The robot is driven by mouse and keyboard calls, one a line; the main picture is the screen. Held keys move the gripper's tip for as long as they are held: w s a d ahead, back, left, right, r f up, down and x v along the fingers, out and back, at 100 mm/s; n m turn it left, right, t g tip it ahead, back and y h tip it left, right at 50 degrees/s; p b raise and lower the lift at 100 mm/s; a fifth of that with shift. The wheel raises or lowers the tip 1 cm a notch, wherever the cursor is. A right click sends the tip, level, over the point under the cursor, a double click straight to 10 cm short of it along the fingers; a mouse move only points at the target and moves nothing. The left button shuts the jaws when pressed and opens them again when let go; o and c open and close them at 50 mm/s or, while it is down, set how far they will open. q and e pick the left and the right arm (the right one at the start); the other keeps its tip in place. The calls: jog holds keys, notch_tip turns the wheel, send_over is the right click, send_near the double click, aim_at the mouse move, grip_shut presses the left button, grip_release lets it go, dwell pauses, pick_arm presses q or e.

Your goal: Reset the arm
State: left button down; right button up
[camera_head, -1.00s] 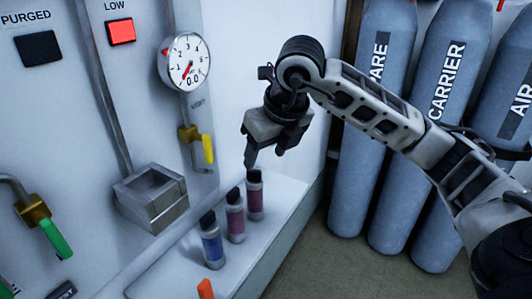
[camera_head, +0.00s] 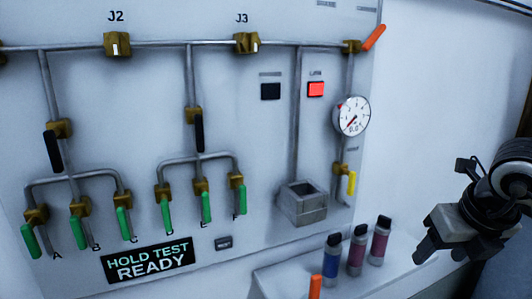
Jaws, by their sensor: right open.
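My right gripper (camera_head: 437,256) is at the right edge, to the right of the vials, empty and open, pointing down and left. Its arm runs out of the picture on the right. My left gripper is out of view. A blue vial (camera_head: 331,261), a purple vial (camera_head: 357,252) and a dark red vial (camera_head: 379,243), all with black caps, stand upright on a white ledge (camera_head: 290,280). The gripper does not touch them.
A wall panel holds pipes, valves with green handles (camera_head: 122,223) and black handles (camera_head: 53,151), and a gauge (camera_head: 352,116). A grey open box (camera_head: 303,203) sticks out from the panel. An orange item (camera_head: 315,287) stands at the front of the ledge. A sign (camera_head: 148,259) reads HOLD TEST READY.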

jog(key=s+a+f+n+g+y, duration=0.1)
jog(key=s+a+f+g+y, duration=0.1)
jog(key=a+y, duration=0.5)
jog(key=s+a+f+n+g+y, duration=0.2)
jog(key=s+a+f+y, duration=0.1)
jog(key=a, duration=0.8)
jog(key=a+r+m+t+y, duration=0.6)
jog(key=m+y, duration=0.4)
jog(key=w+d+f+m+t+h+p, duration=0.1)
jog(key=d+f+m+t+h, duration=0.45)
jog(key=m, duration=0.55)
jog(key=w+d+f+m+t+h, duration=0.1)
jog(key=d+f+m+t+h, duration=0.1)
jog(key=f+m+t+h, duration=0.5)
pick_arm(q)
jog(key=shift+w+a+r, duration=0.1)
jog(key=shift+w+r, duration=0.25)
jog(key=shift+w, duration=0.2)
pick_arm(e)
jog(key=s+f+m+g+h, duration=0.4)
jog(key=s+f+m+g, duration=0.4)
jog(key=f, duration=0.6)
jog(key=shift+s+d+f+m, duration=0.4)
jog(key=shift+s+m, duration=0.1)
jog(key=shift+s, duration=0.4)
